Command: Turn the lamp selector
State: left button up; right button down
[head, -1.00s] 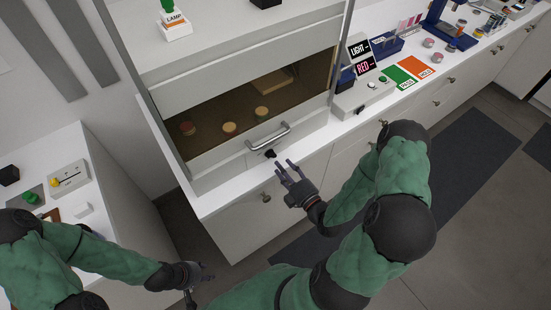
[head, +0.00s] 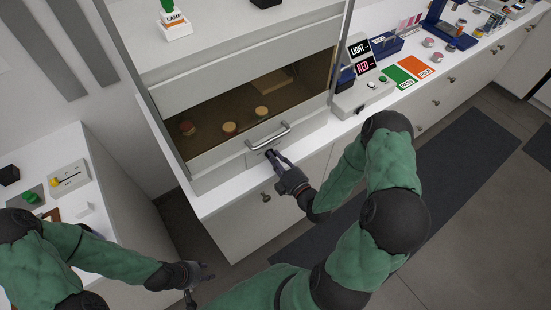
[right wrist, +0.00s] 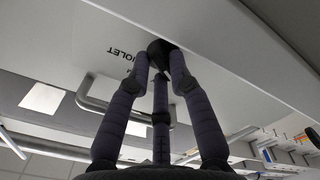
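The lamp selector is a small black knob on the front panel below the cabinet opening. In the right wrist view the knob (right wrist: 158,47) is at top centre, beside an upside-down label ending in "IOLET" (right wrist: 125,56). My right gripper (head: 272,156) is at the knob, its fingers drawn in around it; in the right wrist view the fingertips (right wrist: 160,60) close on its sides. The knob's pointer direction is hidden. My left gripper (head: 200,273) is at lower left, away from the panel, its fingers apart and empty.
A metal handle (head: 268,136) is just above the selector. Behind the sash are several jars (head: 229,127). To the right are a LIGHT/RED sign (head: 360,58), a switch box (head: 365,93), and green (head: 398,77) and orange (head: 418,65) mats. A side counter (head: 95,185) is at left.

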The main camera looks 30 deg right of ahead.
jog(key=shift+m, duration=0.4)
jog(key=shift+f+m+b, duration=0.1)
jog(key=shift+m+b, duration=0.45)
jog(key=shift+m, duration=0.45)
jog(key=m+b, duration=0.1)
jog(key=m, duration=0.2)
jog(key=shift+f+m, duration=0.1)
jog(key=shift+m, duration=0.2)
jog(key=m+b, duration=0.1)
jog(key=m, duration=0.5)
jog(key=shift+d+f, duration=0.1)
jog(key=m, duration=0.5)
jog(key=shift+m, duration=0.4)
jog(key=m, duration=0.5)
jog(key=shift+f+m, duration=0.15)
jog(key=shift+m, duration=0.15)
